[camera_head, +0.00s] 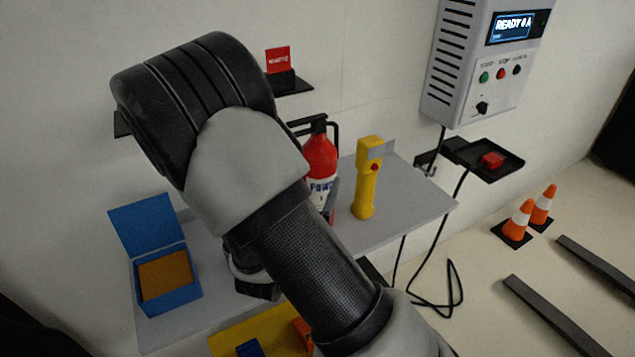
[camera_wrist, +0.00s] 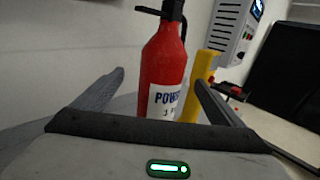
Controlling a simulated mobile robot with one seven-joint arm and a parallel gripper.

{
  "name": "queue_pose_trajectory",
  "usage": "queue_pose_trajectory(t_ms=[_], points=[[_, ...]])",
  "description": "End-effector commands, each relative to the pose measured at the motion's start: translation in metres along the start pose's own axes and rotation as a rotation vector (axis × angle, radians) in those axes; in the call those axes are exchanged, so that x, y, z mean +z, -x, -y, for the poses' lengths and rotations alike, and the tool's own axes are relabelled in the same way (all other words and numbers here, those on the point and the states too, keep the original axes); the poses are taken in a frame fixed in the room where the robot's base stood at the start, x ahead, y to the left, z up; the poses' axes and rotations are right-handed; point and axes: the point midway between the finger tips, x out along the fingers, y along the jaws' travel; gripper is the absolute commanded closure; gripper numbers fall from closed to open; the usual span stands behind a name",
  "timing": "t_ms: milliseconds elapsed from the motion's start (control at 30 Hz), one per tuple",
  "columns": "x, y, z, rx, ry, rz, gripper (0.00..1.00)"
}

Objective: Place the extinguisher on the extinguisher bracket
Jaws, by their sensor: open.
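The red fire extinguisher (camera_head: 321,158) stands upright on the grey shelf, with a black handle and a white label; my arm hides its left part in the head view. In the wrist view the extinguisher (camera_wrist: 163,62) appears between the two fingers of my gripper (camera_wrist: 159,79), which is open, with gaps on both sides. I cannot tell whether the fingertips reach alongside it. In the head view my arm mostly hides the gripper. A small black ledge with a red sign (camera_head: 278,60) is on the wall behind; I cannot tell whether it is the extinguisher bracket.
A yellow handheld device (camera_head: 366,180) stands close right of the extinguisher on the grey shelf (camera_head: 408,200). An open blue box (camera_head: 150,222) is at left. A wall charger (camera_head: 470,85) with a hanging cable, a black tray (camera_head: 508,168) and orange cones (camera_head: 520,218) are at right.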

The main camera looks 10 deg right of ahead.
Motion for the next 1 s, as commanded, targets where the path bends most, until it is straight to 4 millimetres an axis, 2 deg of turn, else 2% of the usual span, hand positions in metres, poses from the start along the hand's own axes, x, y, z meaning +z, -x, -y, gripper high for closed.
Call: queue_pose_trajectory(t_ms=[100, 367, 633, 933, 967, 1000], points=[[0.001, -0.02, 0.001, -0.003, -0.001, 0.001, 0.09], [-0.001, -0.041, 0.003, -0.004, -0.001, 0.0, 0.09], [-0.005, -0.079, 0.005, -0.004, -0.002, 0.0, 0.09], [-0.006, -0.085, 0.005, -0.002, -0.001, -0.001, 0.09], [-0.006, -0.085, 0.005, -0.002, -0.001, -0.001, 0.1], [-0.006, -0.085, 0.005, -0.003, -0.001, 0.0, 0.17]])
